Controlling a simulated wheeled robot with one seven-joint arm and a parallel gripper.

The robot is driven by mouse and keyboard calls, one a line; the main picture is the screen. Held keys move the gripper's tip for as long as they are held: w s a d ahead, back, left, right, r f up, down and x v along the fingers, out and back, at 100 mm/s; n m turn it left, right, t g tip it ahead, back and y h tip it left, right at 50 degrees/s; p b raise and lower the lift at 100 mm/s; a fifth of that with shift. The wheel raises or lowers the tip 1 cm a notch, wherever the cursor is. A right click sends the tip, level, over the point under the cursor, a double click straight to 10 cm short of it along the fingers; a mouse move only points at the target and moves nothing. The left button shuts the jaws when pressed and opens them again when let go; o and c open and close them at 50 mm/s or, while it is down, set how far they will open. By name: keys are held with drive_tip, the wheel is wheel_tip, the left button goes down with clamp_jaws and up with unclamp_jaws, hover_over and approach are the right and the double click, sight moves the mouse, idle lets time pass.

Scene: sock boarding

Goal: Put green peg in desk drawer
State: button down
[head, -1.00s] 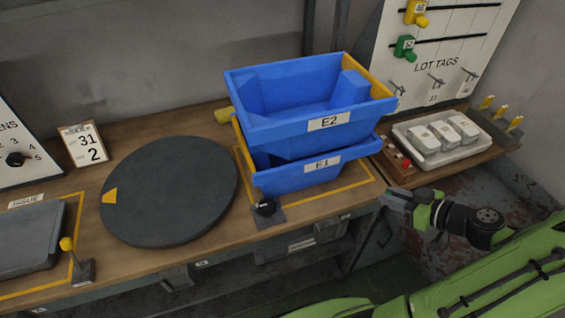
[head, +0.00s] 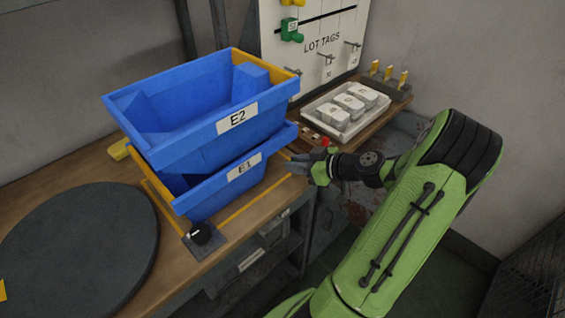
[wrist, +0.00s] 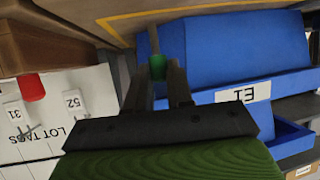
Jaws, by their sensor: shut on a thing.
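My gripper (head: 298,167) is beside the bench's front edge, right of the lower blue bin. In the wrist view my gripper (wrist: 157,75) is shut on a small green peg (wrist: 157,67), with a thin grey-brown stem beyond the fingertips. The held peg cannot be made out in the head view. Under the bench top, a grey drawer front (head: 273,229) with a pale label shows below the bins. I cannot tell whether it is open.
Blue bins E2 (head: 196,105) and E1 (head: 215,190) stand stacked left of my gripper. A dark turntable (head: 80,250) is at left. A white tray (head: 333,122) and red button (head: 325,142) lie behind my gripper, below the LOT TAGS board (head: 312,62).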

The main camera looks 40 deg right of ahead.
drive_tip(key=w, duration=0.2)
drive_tip(key=w+a, duration=0.1)
drive_tip(key=w, duration=0.1)
drive_tip(key=shift+w+a, duration=0.1)
drive_tip(key=shift+w, duration=0.15)
drive_tip(key=shift+f+b, duration=0.55)
drive_tip(key=shift+f, duration=0.2)
drive_tip(key=shift+s, duration=0.15)
drive_tip(key=shift+f, duration=0.1)
drive_tip(key=c, duration=1.4)
unclamp_jaws()
drive_tip(key=shift+o, duration=0.6)
